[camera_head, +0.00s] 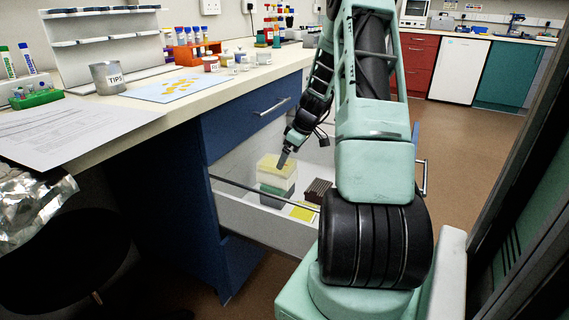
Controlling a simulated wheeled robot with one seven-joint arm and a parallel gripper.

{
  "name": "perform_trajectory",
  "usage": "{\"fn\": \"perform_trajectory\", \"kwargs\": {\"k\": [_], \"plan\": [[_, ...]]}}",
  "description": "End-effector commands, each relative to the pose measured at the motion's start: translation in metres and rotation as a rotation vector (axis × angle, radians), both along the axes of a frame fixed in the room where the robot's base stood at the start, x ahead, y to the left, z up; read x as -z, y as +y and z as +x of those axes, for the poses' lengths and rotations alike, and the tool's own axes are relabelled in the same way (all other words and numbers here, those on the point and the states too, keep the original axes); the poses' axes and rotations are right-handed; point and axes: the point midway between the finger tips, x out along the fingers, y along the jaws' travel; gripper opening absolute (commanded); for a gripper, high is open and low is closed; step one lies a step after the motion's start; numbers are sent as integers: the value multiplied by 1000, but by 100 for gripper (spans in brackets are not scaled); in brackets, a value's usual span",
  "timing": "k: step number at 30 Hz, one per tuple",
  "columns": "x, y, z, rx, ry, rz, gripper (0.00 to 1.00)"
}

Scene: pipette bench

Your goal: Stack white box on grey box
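A pale box with a yellowish top (277,164) sits in the open drawer, towards its left side. Directly under it is a grey box (274,196); the two look stacked, but the seam between them is too small to make out clearly. My gripper (284,158) reaches down into the drawer from the upper right, with its tip at the pale box's top right. I cannot tell whether it touches the box, or whether its fingers are open or shut.
The open white drawer (262,224) has a dark rail along its front side. A dark brown rack (318,190) and a yellow item (303,213) lie right of the stack. The worktop (190,112) above holds a TIPS beaker (108,79), tube racks and papers.

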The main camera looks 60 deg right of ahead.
Motion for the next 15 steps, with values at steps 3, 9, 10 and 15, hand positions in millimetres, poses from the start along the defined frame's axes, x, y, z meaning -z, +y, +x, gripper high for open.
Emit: {"fn": "perform_trajectory", "kwargs": {"k": [3, 9, 10, 15], "plan": [[-20, -1, -8, 0, 0, -1, 100], [-33, -1, -14, -2, 1, 1, 100], [-33, -1, -14, -2, 1, 1, 100], [-33, -1, -14, -1, 1, 2, 100]]}}
